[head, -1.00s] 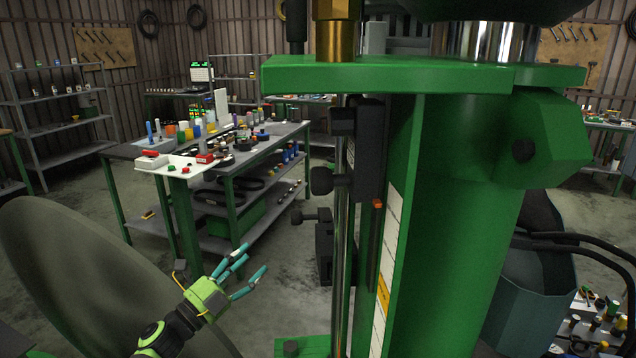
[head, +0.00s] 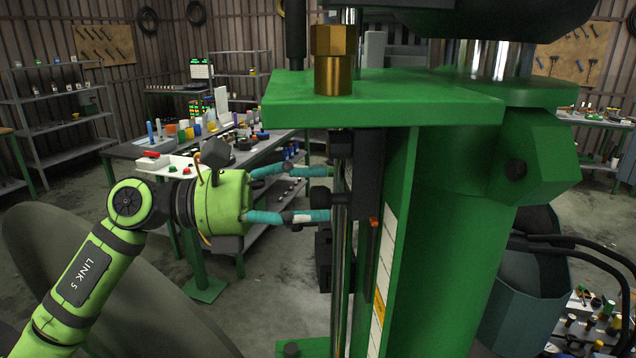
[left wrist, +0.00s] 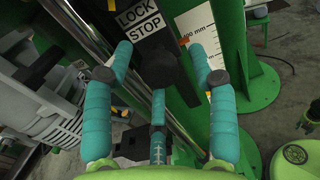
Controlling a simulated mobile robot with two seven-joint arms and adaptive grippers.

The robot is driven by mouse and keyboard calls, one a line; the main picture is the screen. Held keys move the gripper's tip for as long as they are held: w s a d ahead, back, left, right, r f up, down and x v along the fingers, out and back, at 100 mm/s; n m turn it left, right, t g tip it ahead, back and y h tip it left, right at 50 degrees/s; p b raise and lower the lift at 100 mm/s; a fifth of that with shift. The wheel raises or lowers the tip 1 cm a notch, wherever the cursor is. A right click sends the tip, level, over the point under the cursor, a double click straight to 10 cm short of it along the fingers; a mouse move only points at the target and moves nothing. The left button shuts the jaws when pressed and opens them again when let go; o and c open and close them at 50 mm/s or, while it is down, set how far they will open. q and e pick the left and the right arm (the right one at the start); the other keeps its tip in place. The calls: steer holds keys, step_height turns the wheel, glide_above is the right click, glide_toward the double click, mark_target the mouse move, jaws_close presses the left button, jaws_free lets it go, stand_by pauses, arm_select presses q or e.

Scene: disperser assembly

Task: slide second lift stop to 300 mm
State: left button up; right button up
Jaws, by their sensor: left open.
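The upper lift stop, a black block (head: 367,165), sits on the steel rod beside the green column (head: 450,230). An orange pointer (head: 376,222) shows by its lower end, against a white scale (head: 388,265). My left gripper (head: 326,193) is open, its teal fingers around the stop's black knob (head: 320,196) without visible closing. In the left wrist view the knob (left wrist: 160,70) lies between the spread fingers (left wrist: 160,58), with a "LOCK STOP" label (left wrist: 138,18) behind it. A lower black stop (head: 323,262) sits below.
A green plate (head: 375,110) with a brass fitting (head: 334,60) overhangs the upper stop and gripper. A bench (head: 130,152) with loose parts stands behind my left arm. A grey rounded disc (head: 40,240) is at lower left. Black hoses (head: 590,250) run at right.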

arm_select(q)
steer(key=shift+d, duration=0.65)
steer(key=shift+w, duration=0.1)
jaws_close()
step_height(320, 180, down, 10)
steer(key=b, duration=0.9)
jaws_free()
